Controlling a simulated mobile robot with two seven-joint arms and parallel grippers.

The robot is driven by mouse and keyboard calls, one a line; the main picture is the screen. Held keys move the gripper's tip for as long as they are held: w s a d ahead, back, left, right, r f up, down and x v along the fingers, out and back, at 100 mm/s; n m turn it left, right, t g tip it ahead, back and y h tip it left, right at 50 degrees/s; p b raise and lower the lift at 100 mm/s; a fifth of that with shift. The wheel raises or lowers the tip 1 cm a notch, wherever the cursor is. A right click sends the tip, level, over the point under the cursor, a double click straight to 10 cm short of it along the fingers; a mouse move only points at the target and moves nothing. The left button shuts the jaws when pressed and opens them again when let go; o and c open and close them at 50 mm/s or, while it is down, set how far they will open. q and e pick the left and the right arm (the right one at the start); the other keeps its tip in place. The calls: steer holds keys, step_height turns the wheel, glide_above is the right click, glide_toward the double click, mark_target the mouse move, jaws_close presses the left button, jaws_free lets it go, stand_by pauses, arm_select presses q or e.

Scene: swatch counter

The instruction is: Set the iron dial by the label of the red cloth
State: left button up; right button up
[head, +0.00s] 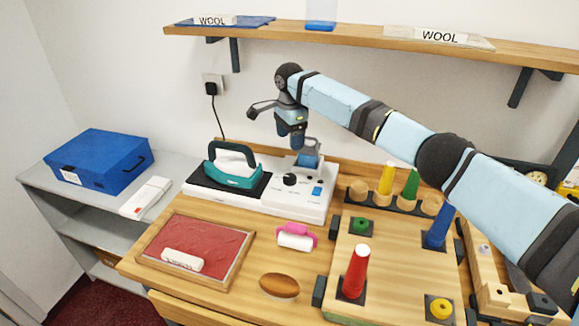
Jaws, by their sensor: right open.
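The iron station (262,201) is a white base with a teal iron (235,168) resting on its black pad at the left. Its dark dial (290,180) is to the right of the iron; its setting is too small to read. A red surface (200,238), possibly the red cloth, lies in a wooden frame at the front left. A white piece (183,260) lies on it; its faint markings are unreadable. My right gripper (277,128) is open and empty, above and behind the dial, apart from it. My left gripper is out of view.
The shelf (350,36) holds a blue cloth (255,22) and a pale cloth (470,42), both labelled WOOL. A pink-and-white roller (297,237) and brown oval (279,286) lie before the station. A board (390,290) with colored cones stands right. A blue box (98,160) is left.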

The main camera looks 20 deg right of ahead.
mark_target(290, 176)
steer(key=f, duration=1.3)
steer(key=shift+s+a+f, duration=0.1)
steer(key=shift+s+f, duration=0.05)
steer(key=shift+s, duration=0.1)
steer(key=c, duration=0.9)
